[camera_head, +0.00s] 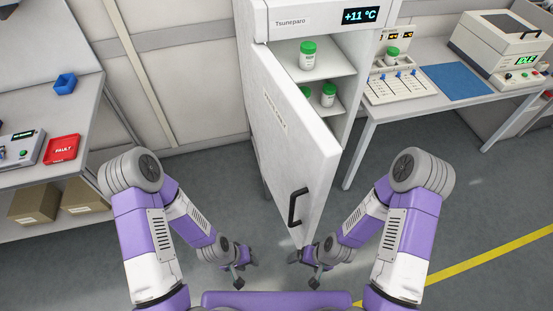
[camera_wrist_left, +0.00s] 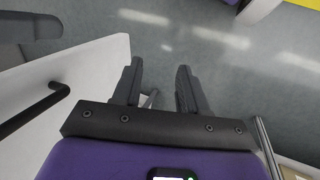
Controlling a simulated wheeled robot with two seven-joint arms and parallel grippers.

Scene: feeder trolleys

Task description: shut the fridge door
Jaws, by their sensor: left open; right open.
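The white fridge (camera_head: 299,19) stands in the middle of the head view. Its door (camera_head: 284,130) hangs open, hinged on the left and swung out toward me, with shelves visible behind it. A black handle (camera_head: 292,207) sits low near the door's free edge. My left gripper (camera_head: 240,274) is open and empty, low and left of the handle. In the left wrist view its fingers (camera_wrist_left: 160,88) are apart, with the white door (camera_wrist_left: 92,68) and black handle (camera_wrist_left: 32,108) at the left. My right gripper (camera_head: 305,268) is open, just below the door's lower corner.
Green-capped jars (camera_head: 308,58) stand on the fridge shelves. A bench (camera_head: 358,135) with a blue mat and instruments is at the right. Another bench (camera_head: 92,135) with a red box is at the left. The grey floor around the door is clear.

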